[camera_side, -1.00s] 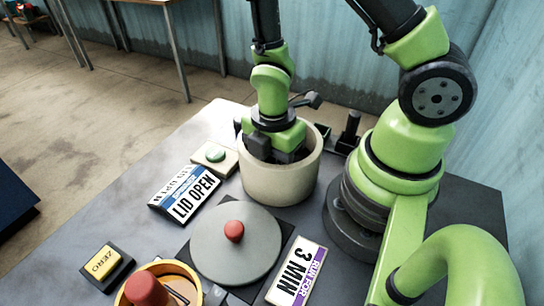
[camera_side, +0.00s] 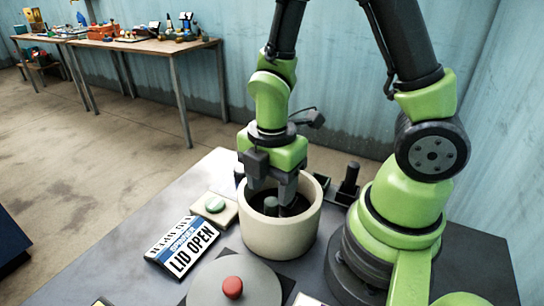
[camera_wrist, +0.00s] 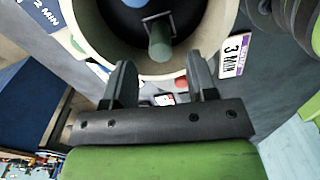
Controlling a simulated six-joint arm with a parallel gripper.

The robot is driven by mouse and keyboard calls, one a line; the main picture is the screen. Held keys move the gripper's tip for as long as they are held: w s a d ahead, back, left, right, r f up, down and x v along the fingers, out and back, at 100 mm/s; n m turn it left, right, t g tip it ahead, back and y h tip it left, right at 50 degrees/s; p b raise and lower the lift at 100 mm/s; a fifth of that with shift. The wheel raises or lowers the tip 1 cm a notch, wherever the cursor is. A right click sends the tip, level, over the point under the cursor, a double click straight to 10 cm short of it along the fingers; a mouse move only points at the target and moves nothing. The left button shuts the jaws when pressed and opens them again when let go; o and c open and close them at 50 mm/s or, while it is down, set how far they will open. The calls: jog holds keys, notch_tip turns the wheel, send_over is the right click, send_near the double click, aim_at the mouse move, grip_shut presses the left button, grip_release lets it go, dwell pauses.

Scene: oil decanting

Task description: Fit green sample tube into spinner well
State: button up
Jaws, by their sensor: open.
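The cream round spinner (camera_side: 262,238) stands open on the table, its inside dark. A grey-green sample tube (camera_wrist: 160,42) is inside it in the wrist view, at a dark slotted piece near the wall. How deep it sits in the well I cannot tell. In the wrist view the fingertips (camera_wrist: 162,68) are apart near the rim.
A grey disc lid with a red knob (camera_side: 232,287) lies in front of the spinner. A "LID OPEN" sign (camera_side: 190,252) and a green button (camera_side: 215,205) are to the left. A black upright holder (camera_side: 349,182) stands behind right.

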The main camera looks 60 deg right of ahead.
notch_tip(320, 180, up, 5)
jog(key=shift+r, duration=0.55)
jog(key=s+r+m+t+y, duration=0.1)
jog(key=s+r+m+t, duration=0.1)
jog(key=r+m, duration=0.4)
jog(key=s+r+m+t+y, duration=0.1)
jog(key=s+r+m+t, duration=0.2)
jog(key=m, duration=1.1)
notch_tip(320, 180, up, 4)
jog(key=shift+a+r+m+t, duration=0.1)
jog(key=shift+a+m+t, duration=0.2)
jog(key=shift+t, duration=0.8)
